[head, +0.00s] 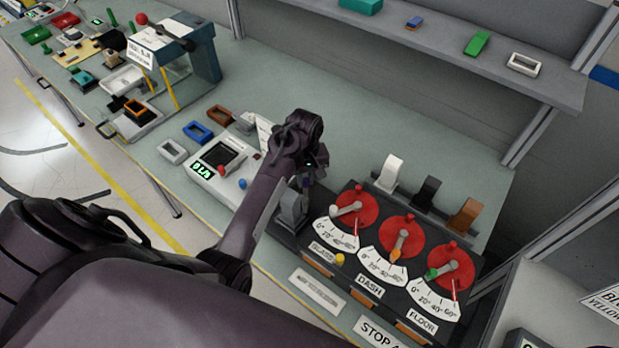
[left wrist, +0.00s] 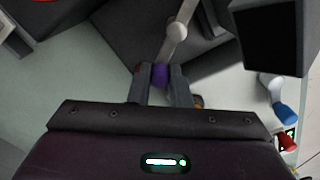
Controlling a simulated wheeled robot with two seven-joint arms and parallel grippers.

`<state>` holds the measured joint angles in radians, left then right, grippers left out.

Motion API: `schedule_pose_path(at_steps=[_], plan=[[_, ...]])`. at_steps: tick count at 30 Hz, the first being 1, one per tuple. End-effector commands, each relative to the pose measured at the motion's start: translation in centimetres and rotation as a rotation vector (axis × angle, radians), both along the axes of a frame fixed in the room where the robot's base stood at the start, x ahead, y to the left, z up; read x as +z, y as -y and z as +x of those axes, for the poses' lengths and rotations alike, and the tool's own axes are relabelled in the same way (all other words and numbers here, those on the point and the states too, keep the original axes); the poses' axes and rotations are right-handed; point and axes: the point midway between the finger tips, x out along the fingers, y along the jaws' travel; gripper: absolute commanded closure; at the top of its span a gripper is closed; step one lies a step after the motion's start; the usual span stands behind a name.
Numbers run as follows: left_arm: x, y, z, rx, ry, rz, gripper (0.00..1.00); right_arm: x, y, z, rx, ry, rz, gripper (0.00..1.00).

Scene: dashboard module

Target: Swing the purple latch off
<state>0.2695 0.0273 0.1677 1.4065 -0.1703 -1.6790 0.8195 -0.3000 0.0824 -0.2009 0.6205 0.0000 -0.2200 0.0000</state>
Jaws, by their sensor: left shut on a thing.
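The purple latch (left wrist: 160,75) shows in the left wrist view as a purple knob at the end of a grey lever (left wrist: 175,40). My left gripper (left wrist: 160,82) is shut on the purple knob, with one finger on each side of it. In the head view my left gripper (head: 308,172) is at the left end of the dark dashboard module (head: 335,250), beside a grey block (head: 292,210). There the latch is mostly hidden by my wrist. My right gripper does not show.
Three red dials (head: 403,235) with levers and scales stand right of my left gripper. Left of it is a white box with a display (head: 215,165). White, black and brown switches (head: 430,193) stand behind the dials. A shelf (head: 450,50) overhangs the back.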

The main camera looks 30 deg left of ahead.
Motion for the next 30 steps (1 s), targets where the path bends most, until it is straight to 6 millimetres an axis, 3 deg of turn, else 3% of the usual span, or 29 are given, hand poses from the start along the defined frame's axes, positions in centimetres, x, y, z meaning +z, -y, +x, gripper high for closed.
schedule_pose_path(at_steps=[13,30], plan=[[0.15,-0.99,-0.49,0.244,0.006,0.002,1.0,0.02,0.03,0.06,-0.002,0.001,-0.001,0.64],[0.18,-1.15,-0.58,0.283,0.006,0.001,1.0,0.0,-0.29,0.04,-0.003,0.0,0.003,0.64]])
